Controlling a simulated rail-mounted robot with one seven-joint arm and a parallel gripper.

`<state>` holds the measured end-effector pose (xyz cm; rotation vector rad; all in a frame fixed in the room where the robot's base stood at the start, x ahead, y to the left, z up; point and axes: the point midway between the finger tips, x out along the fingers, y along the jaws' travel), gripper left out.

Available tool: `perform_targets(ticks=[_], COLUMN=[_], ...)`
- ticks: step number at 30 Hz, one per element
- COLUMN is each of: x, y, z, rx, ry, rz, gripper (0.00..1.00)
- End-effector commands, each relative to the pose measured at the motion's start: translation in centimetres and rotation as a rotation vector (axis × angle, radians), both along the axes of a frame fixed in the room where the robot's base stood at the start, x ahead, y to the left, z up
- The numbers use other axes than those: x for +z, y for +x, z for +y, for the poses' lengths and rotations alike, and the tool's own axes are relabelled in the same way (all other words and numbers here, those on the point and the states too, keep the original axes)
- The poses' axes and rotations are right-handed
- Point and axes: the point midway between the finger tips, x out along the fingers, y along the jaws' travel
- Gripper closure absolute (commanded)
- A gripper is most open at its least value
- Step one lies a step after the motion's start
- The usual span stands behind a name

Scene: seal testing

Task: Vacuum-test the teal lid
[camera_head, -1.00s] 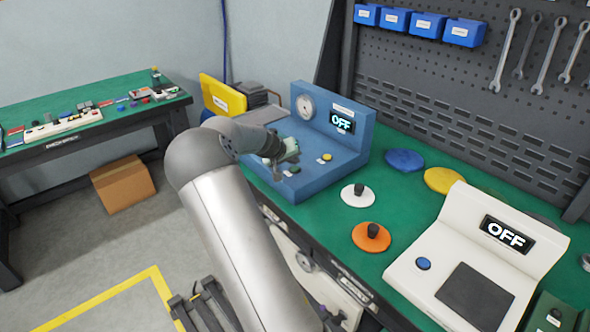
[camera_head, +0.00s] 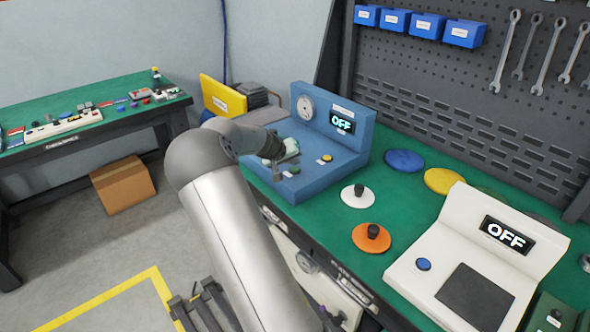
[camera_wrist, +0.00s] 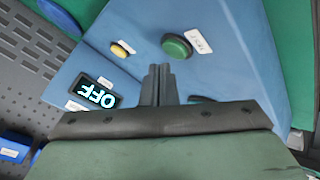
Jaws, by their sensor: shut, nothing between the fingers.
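The blue test station (camera_head: 345,165) has a round gauge (camera_head: 305,107) and a display (camera_head: 342,122) reading OFF. A green button (camera_head: 294,170) and a yellow button (camera_head: 326,158) are on its front. My gripper (camera_head: 292,158) is over the station's front, close to the green button. In the wrist view my closed fingers (camera_wrist: 158,72) are empty and appear just beside the green button (camera_wrist: 177,46); I cannot tell whether they touch it. The yellow button (camera_wrist: 122,48) and OFF display (camera_wrist: 95,91) also show there. I cannot make out the teal lid; my arm hides part of the station.
White (camera_head: 357,196), orange (camera_head: 372,238), blue (camera_head: 404,160) and yellow (camera_head: 443,181) lids lie on the green bench. A cream device (camera_head: 440,255) with an OFF display stands at right. A yellow bin (camera_head: 222,95) is behind the station. Bench between the lids is clear.

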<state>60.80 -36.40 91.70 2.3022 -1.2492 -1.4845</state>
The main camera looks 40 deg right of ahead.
Motion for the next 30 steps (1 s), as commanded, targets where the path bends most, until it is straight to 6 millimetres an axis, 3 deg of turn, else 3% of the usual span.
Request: perform_targets(ticks=[30], x=[-0.88], y=[0.01], z=[0.0], rx=[0.0], ry=[0.0], rz=[0.0], gripper=[1.0])
